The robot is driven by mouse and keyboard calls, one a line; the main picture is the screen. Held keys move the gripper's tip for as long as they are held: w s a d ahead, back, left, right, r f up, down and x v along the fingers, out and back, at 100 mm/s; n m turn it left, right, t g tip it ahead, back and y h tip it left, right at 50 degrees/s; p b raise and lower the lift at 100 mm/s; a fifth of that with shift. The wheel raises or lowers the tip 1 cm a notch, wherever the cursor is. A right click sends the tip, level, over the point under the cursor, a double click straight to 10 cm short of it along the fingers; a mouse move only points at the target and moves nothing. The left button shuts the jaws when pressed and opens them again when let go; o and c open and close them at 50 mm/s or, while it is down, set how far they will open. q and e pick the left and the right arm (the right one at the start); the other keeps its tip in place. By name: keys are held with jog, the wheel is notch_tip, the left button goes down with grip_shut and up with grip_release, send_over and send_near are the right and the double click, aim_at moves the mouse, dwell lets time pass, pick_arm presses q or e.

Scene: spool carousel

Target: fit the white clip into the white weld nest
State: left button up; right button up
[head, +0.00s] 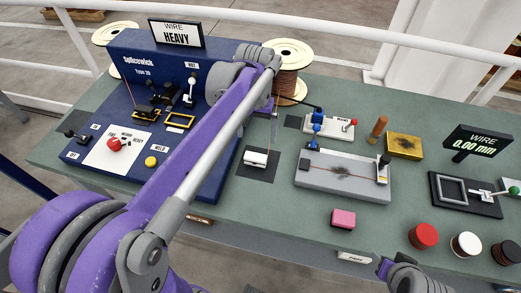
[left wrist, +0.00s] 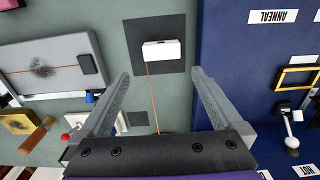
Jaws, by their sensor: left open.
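The white clip (head: 256,158) lies on a dark square mat on the green bench. In the left wrist view the clip (left wrist: 161,49) is ahead of the fingertips, with a copper wire running from it. My left gripper (left wrist: 160,74) is open and empty above the bench, apart from the clip, which lines up with the gap between the fingers. In the head view my left arm hides much of that gripper. The blue welder (head: 125,75) has dark fixtures and yellow frames (head: 180,121) on its deck; I cannot tell which is the white weld nest.
A copper wire spool (head: 293,68) stands behind the mat. To the right are a grey plate fixture (head: 342,177), a pink block (head: 343,218) and a yellow block (head: 404,145). Red (head: 423,235) and white (head: 466,244) spools sit near the front edge. Part of my right arm shows at the bottom.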

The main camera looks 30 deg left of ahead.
pick_arm(q)
send_over(255, 156)
jog(key=f, duration=0.4)
jog(key=shift+s+d+f, duration=0.2)
jog(key=shift+d+f, duration=0.05)
jog(key=shift+w+a+f, duration=0.15)
jog(key=shift+f, duration=2.55)
jog(key=c, duration=1.2)
jog(key=shift+o, duration=0.2)
